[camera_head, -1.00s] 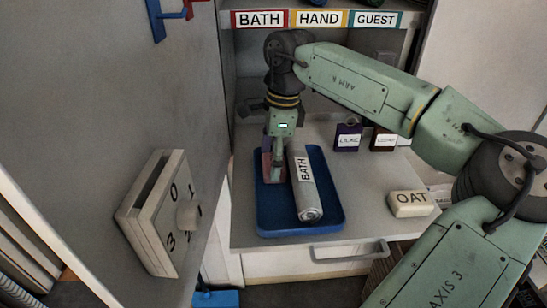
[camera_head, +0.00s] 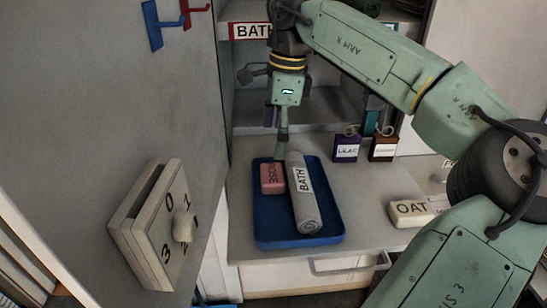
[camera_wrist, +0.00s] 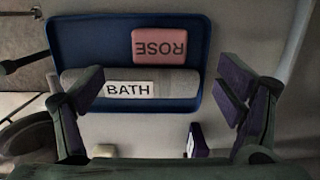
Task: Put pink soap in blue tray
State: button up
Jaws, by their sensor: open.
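The pink soap (camera_head: 272,178), marked ROSE, lies in the blue tray (camera_head: 290,240), left of a grey roll labelled BATH (camera_head: 302,195). In the wrist view the pink soap (camera_wrist: 159,46) lies inside the blue tray (camera_wrist: 60,42), next to the BATH roll (camera_wrist: 170,84). My gripper (camera_head: 281,153) is above the back edge of the tray, clear of the soap. In the wrist view my gripper (camera_wrist: 162,88) has its two fingers wide apart with nothing held between them.
A white OAT soap (camera_head: 410,212) sits on the counter right of the tray. LILAC (camera_head: 346,148) and dark red (camera_head: 383,149) tagged boxes stand at the back right. A wall panel with a knob (camera_head: 183,227) is at the left. A shelf is behind my arm.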

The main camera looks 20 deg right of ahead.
jog(key=shift+s+d+r, duration=0.1)
jog(key=shift+d+r, duration=0.1)
jog(key=shift+r, duration=1.5)
